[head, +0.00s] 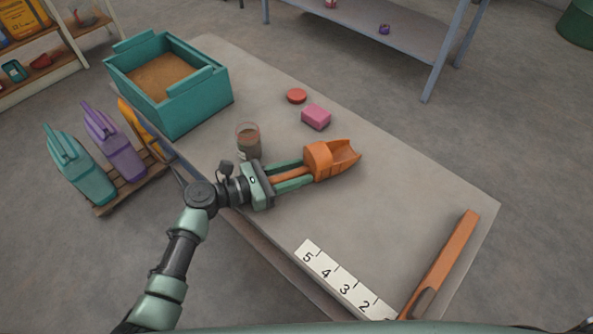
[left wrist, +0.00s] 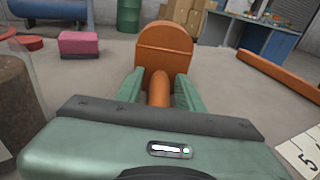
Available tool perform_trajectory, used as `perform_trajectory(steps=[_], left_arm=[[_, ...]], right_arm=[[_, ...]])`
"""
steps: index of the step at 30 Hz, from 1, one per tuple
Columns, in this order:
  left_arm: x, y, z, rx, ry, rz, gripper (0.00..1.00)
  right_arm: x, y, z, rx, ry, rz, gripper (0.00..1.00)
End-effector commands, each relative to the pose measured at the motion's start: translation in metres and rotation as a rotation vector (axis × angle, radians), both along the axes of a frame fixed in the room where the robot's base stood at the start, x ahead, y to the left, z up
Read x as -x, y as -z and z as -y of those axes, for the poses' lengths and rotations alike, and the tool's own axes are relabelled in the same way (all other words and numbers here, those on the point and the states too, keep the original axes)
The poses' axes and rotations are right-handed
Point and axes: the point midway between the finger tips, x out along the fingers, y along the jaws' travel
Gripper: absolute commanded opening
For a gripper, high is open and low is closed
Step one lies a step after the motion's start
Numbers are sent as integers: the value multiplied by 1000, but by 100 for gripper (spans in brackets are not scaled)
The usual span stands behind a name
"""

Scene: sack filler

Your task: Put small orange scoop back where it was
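The small orange scoop (head: 335,158) is over the table's middle, its open end pointing right. In the left wrist view its back plate (left wrist: 165,45) stands straight ahead, with the round handle toward me. My left gripper (head: 306,173) is shut on the handle, one green finger on each side. The fingers also show in the left wrist view (left wrist: 158,84). I cannot tell whether the scoop touches the table. A rack (head: 125,190) left of the table holds teal (head: 80,172), purple (head: 115,145) and orange-yellow (head: 138,125) scoops. My right gripper is not in view.
A glass jar with dark contents (head: 248,142) stands close behind my left gripper. A pink block (head: 316,117) and red disc (head: 297,96) lie behind the scoop. A teal sand bin (head: 200,105) is at the far left. A numbered strip (head: 343,283) and orange bar (head: 445,258) lie in front.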

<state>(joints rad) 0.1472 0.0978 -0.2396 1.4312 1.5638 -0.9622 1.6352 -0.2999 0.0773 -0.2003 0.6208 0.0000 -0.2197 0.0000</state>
Motion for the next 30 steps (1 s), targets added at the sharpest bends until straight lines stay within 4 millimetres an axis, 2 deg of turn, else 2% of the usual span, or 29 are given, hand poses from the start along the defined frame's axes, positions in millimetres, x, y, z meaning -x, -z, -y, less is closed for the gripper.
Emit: perform_trajectory(steps=[11,13,17,24,30], left_arm=[[0,-5,0,0,0,1,43],[2,-3,-6,-1,-1,0,43],[11,-5,-27,-3,-2,0,43],[31,-11,-75,-3,-1,0,43],[42,-16,-102,-2,-1,0,43]], right_arm=[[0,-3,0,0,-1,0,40],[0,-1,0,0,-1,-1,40],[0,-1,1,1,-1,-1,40],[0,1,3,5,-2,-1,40],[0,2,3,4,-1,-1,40]])
